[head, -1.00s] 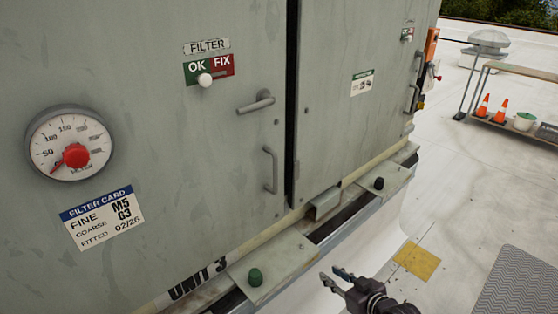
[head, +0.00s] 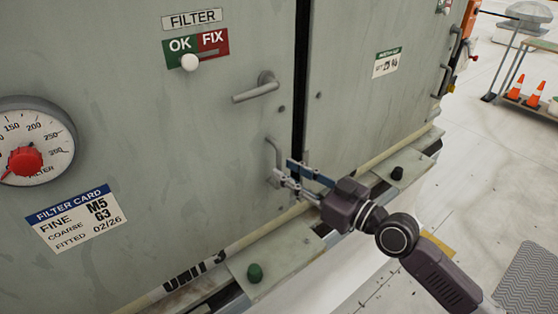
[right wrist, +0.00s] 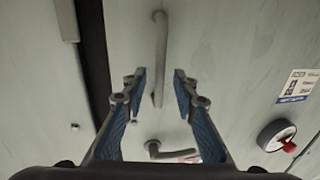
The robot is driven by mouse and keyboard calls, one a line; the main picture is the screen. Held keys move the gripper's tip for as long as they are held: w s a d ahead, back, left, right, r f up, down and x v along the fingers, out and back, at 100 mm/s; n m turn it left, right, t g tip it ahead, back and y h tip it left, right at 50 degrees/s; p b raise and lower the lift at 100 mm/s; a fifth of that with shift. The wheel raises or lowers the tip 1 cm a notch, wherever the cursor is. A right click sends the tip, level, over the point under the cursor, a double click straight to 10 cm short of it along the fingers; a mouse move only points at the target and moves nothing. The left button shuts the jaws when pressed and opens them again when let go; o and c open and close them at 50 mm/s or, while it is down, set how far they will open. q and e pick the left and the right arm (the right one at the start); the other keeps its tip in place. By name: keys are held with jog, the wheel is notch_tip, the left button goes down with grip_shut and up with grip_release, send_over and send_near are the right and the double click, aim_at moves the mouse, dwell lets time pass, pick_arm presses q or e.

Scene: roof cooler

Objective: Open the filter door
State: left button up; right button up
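The filter door (head: 150,120) is a grey-green panel and is shut, with a dark gap along its right edge. Its grey lever handle (head: 255,90) lies roughly level, pointing left; it also shows in the right wrist view (right wrist: 165,154). Below it is an upright grab handle (head: 271,152), also in the right wrist view (right wrist: 160,55). My right gripper (head: 284,172) is open at the lower part of the grab handle. In the right wrist view the bar lies between its two blue-padded fingers (right wrist: 159,82), with room on both sides; contact cannot be told. My left gripper is not in view.
A FILTER sign with an OK/FIX slider (head: 190,62) is above the lever, its knob under OK. A gauge (head: 30,145) and filter card (head: 75,217) are at left. A ledge with a green knob (head: 254,272) juts out below.

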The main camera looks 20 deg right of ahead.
aim_at(279, 184)
jog(key=shift+p+x, duration=0.4)
jog(key=shift+x, duration=1.3)
grip_shut()
